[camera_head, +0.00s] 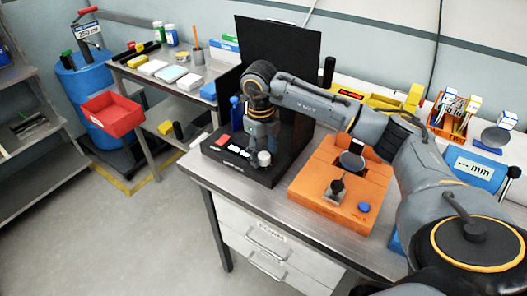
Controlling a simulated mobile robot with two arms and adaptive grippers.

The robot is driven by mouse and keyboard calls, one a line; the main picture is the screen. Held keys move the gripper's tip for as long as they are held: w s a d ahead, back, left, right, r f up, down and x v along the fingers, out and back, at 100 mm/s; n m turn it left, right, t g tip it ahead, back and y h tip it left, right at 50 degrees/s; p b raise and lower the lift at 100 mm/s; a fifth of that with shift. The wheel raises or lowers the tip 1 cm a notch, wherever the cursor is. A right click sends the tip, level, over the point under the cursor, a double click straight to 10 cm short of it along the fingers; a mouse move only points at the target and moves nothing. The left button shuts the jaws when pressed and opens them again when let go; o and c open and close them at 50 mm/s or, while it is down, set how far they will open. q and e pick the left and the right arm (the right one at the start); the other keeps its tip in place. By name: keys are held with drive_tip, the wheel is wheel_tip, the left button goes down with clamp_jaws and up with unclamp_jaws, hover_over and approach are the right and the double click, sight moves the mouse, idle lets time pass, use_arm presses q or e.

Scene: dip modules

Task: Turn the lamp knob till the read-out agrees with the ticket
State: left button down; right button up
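My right arm reaches in from the right. Its gripper (261,146) points down over the black module (226,166) on the bench. A silver-grey round knob (264,158) shows at the fingertips, near the module's front right. I cannot tell whether the fingers touch it or how far they are open. A red piece (223,140) and white pieces (238,150) sit on the module's left part. A tall black panel (278,50) stands behind the module. A lit lamp, read-out and ticket cannot be made out; the arm hides part of the module. My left gripper is not in view.
An orange module (310,189) with a black knob and a blue button (364,207) stands right of the black one. A blue box marked "mm" (473,168) and an orange bin (447,124) stand farther right. A red bin (112,114) is at the left.

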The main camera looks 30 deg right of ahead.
sight(262, 157)
wheel_tip(262, 157, up, 12)
drive_tip(key=shift+a, duration=0.35)
idle(0.4)
drive_tip(key=shift+s, duration=0.1)
idle(0.4)
